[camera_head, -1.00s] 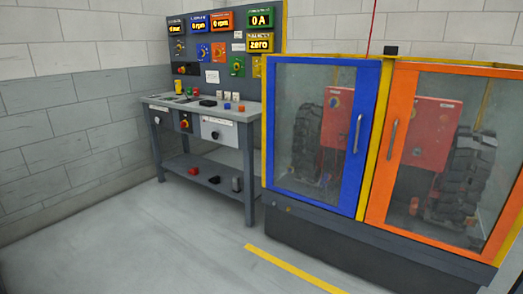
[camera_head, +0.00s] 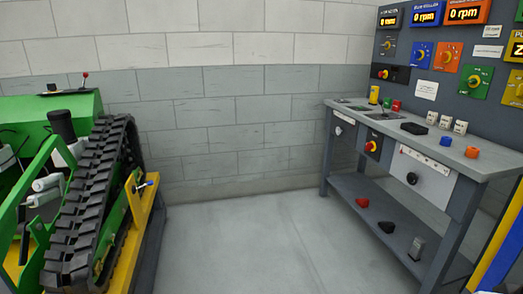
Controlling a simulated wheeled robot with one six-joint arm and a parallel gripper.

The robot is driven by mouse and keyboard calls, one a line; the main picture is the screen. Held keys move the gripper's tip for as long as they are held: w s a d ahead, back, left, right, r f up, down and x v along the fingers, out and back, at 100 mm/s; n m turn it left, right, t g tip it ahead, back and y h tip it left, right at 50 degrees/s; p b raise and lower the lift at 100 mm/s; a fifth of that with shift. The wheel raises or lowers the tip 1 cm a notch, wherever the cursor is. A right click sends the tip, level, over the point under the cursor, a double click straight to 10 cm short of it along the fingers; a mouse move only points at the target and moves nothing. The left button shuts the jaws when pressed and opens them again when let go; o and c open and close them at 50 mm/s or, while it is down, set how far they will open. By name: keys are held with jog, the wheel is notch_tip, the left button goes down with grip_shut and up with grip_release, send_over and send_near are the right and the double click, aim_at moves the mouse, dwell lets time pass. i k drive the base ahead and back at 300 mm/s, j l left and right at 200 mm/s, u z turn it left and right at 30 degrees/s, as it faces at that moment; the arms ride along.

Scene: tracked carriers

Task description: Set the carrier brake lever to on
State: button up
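A green tracked carrier (camera_head: 70,112) stands at the left edge of the head view, with a black rubber track (camera_head: 88,205) facing me. A small lever with a red knob (camera_head: 85,75) stands upright on a dark plate (camera_head: 70,88) on top of the green body. A small blue-ended handle (camera_head: 148,184) sticks out beside the track at the yellow frame (camera_head: 143,222). I cannot tell from labels which of these is the brake lever. The carrier's left part is cut off by the picture edge. My gripper is not in view.
A grey workbench (camera_head: 345,106) with a lower shelf stands at the right, below a panel of dials and displays (camera_head: 388,62). A blue and yellow frame edge (camera_head: 500,240) shows at the lower right. The grey floor (camera_head: 245,235) between carrier and bench is clear.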

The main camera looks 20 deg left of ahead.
aim_at(85, 75)
jog(key=i+j+u, duration=0.15)
jog(key=i+u, duration=0.75)
jog(key=i+l+u, duration=0.15)
jog(key=i+u, duration=0.15)
jog(key=u, duration=0.15)
jog(key=i+l+u, duration=0.3)
jog(key=u, duration=0.15)
jog(key=i+l+u, duration=0.2)
jog(key=i+l, duration=0.15)
jog(key=i+l+u, duration=0.45)
jog(key=l, duration=0.4)
jog(key=i+j, duration=0.05)
jog(key=i, duration=0.05)
